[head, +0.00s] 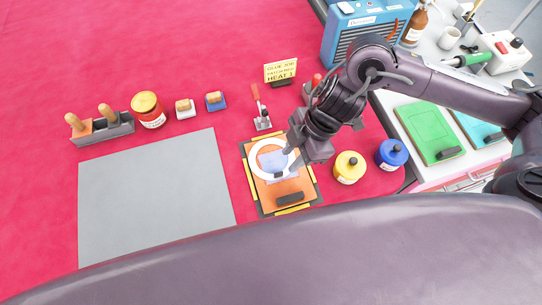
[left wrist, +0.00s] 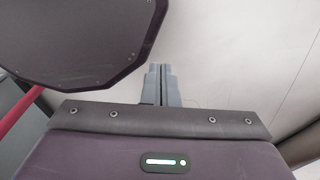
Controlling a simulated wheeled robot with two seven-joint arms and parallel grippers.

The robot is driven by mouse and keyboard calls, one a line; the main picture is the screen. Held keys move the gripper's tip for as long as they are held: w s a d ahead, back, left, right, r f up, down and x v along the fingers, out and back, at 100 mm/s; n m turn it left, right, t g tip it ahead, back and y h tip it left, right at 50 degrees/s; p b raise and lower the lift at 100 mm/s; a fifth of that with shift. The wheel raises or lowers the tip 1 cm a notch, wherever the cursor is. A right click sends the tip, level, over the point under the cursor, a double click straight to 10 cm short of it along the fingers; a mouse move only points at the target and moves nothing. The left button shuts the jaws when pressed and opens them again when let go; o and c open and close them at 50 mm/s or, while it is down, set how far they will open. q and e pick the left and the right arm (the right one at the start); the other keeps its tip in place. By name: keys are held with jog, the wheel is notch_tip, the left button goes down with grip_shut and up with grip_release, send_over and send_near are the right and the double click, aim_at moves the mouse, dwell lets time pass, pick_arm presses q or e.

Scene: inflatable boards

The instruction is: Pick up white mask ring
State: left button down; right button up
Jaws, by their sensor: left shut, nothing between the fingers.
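The white mask ring (head: 256,160) lies around a pale lavender patch (head: 271,166) on an orange board (head: 265,197) with a black handle block at its near end. My right gripper (head: 288,166) reaches down from the right over the ring's right side and hides that part of the ring. I cannot tell whether its fingers touch the ring or how far apart they are. My left gripper (left wrist: 160,70) shows only in the left wrist view, with its two fingers together and empty, away from the board.
A grey mat (head: 150,195) lies left of the board. A yellow pot (head: 349,166) and a blue pot (head: 391,154) stand to its right. A red-handled tool (head: 260,110) and a yellow sign (head: 280,71) stand behind it. A green board (head: 424,130) lies on the side bench.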

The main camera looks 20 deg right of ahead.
aim_at(281, 172)
jog(key=shift+w+a+f, duration=0.1)
jog(key=shift+a+f, duration=0.1)
jog(key=shift+f, duration=0.3)
jog(key=p+x, duration=0.1)
jog(key=x, duration=0.5)
jog(key=shift+f, duration=0.35)
grip_shut()
